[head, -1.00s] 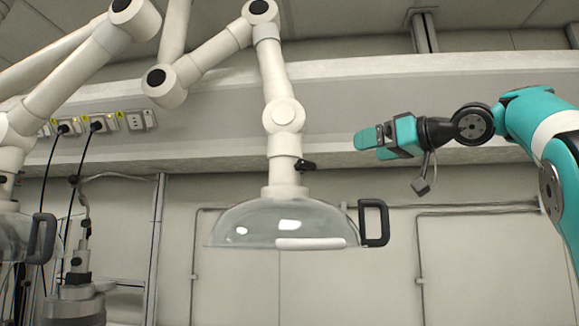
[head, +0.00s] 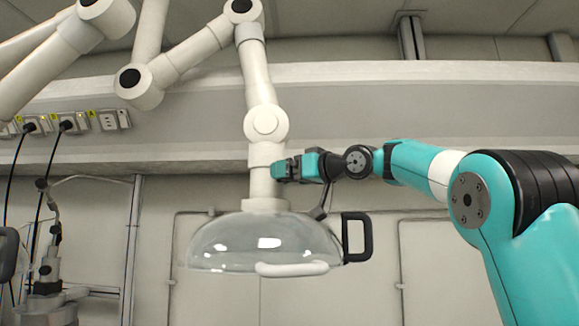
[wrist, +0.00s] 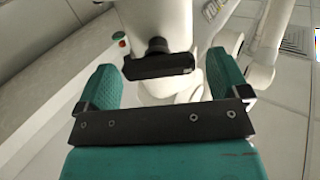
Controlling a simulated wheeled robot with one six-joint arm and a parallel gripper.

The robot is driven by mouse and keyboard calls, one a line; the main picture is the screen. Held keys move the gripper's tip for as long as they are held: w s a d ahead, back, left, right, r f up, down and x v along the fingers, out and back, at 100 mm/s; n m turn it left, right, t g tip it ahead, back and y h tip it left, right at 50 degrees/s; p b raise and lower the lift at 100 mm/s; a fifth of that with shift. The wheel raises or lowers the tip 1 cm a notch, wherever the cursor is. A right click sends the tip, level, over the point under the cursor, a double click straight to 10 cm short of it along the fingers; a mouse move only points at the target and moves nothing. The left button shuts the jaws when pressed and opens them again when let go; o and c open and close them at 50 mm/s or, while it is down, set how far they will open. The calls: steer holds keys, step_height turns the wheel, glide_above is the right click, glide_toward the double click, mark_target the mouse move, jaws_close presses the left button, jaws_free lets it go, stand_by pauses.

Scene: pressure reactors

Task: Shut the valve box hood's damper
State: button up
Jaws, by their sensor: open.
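The clear domed hood (head: 263,243) hangs from a white jointed extraction arm, with a black loop handle (head: 357,238) at its right side. My gripper (head: 280,169) is open at the white pipe (head: 262,185) just above this hood. In the head view it hides the damper lever. In the wrist view the black damper lever (wrist: 158,66) lies crosswise between and slightly beyond the two teal fingers (wrist: 161,82), on the white pipe. The fingers stand apart on either side of it, and I cannot tell whether they touch it.
Another white jointed arm (head: 80,43) is at the upper left. Sockets with black cables (head: 68,126) line the wall ledge. Metal equipment (head: 47,290) stands at the lower left.

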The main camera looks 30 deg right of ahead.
steer(key=shift+w+a, duration=0.2)
steer(key=shift+w, duration=0.3)
steer(key=c, duration=0.9)
steer(key=shift+c, duration=0.2)
